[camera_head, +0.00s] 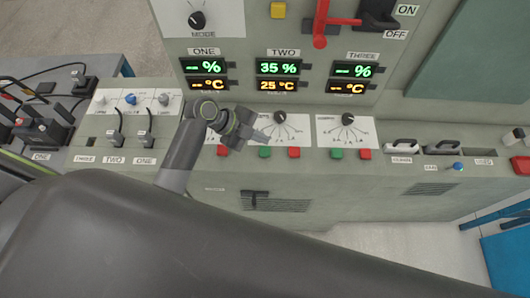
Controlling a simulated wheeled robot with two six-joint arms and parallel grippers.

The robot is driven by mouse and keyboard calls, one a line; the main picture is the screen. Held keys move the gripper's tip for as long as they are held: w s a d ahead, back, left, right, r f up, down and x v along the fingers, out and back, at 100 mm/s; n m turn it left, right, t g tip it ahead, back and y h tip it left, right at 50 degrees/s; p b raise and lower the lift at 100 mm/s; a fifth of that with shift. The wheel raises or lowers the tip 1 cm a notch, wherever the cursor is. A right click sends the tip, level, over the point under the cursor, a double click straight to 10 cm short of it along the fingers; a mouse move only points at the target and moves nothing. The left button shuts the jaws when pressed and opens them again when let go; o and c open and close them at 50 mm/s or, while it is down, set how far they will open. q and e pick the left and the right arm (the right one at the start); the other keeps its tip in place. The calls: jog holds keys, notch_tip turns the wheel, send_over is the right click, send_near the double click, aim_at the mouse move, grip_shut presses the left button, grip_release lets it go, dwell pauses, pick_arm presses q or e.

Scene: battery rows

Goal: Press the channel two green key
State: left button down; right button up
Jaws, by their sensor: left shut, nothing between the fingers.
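The channel two green key (264,152) is a small green block on the front edge of the grey console, below the middle dial. A red key (294,152) sits to its right. My left gripper (262,137) is shut and empty. In the picture its tips lie just above the green key, over the left part of the channel two dial plate (292,132). I cannot tell how high the tips are or whether they touch anything. The display (278,69) under the TWO label reads 35 % and 25 °C. My right gripper is not in view.
Channel three has a green key (337,154) and a red key (365,154) to the right. A channel one red key (222,150) shows beside my arm. A red lever (320,38) stands out from the upright panel. Plugs with cables (116,137) stand at the left.

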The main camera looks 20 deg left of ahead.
aim_at(270, 150)
pick_arm(q)
jog(key=shift+f+b, duration=1)
jog(key=shift+f, duration=0.55)
dwell(0.7)
jog(key=shift+f+b, duration=0.4)
jog(key=shift+f+b, duration=0.4)
jog(key=shift+b, duration=0.05)
dwell(0.6)
dwell(0.3)
jog(key=shift+r+p, duration=0.6)
jog(key=shift+r, duration=0.25)
